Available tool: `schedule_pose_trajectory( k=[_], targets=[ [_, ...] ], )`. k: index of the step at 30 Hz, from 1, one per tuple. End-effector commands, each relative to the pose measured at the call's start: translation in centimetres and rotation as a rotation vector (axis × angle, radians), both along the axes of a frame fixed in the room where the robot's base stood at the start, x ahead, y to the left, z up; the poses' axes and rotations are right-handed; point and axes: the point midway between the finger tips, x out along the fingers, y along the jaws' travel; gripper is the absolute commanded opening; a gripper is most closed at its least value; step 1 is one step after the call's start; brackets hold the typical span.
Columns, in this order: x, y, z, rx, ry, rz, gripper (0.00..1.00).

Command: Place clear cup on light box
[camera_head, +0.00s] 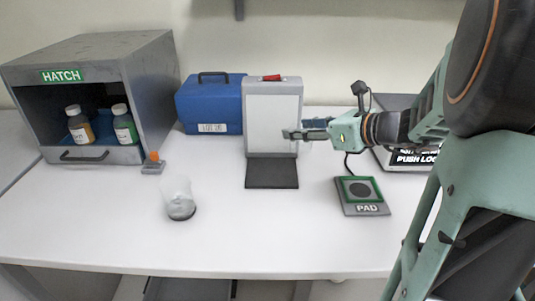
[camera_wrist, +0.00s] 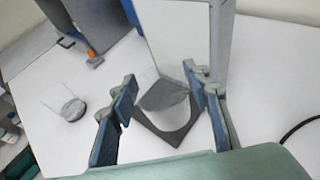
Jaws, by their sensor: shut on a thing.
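My gripper (camera_head: 292,134) is in front of the light box (camera_head: 272,117), a white upright panel with a red switch on top and a dark base plate (camera_head: 272,174). In the wrist view my gripper (camera_wrist: 161,84) is shut on a see-through clear cup (camera_wrist: 165,97) between its blue fingers, over the dark base. The cup's outline is faint, and in the head view I cannot make it out against the panel. I cannot tell whether its bottom touches the base. A second clear cup (camera_head: 180,205) with a greyish bottom stands on the table at left, also in the wrist view (camera_wrist: 66,107).
A grey hatch (camera_head: 150,75) holding two bottles stands at back left, with a small orange-topped item (camera_head: 153,164) beside it. A blue case (camera_head: 209,103) is left of the light box. A pad (camera_head: 362,195) lies to its right. The front table is clear.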

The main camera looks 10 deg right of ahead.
Motion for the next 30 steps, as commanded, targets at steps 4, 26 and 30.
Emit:
schedule_pose_trajectory(
  k=[4, 26, 30],
  targets=[
    [2.5, 2.9, -2.0, 0.002, 0.003, 0.005, 0.19],
    [5.7, 6.3, -10.6, 0.001, 0.001, 0.000, 0.19],
    [5.7, 6.3, -10.6, -0.001, -0.001, 0.000, 0.19]
  ],
)
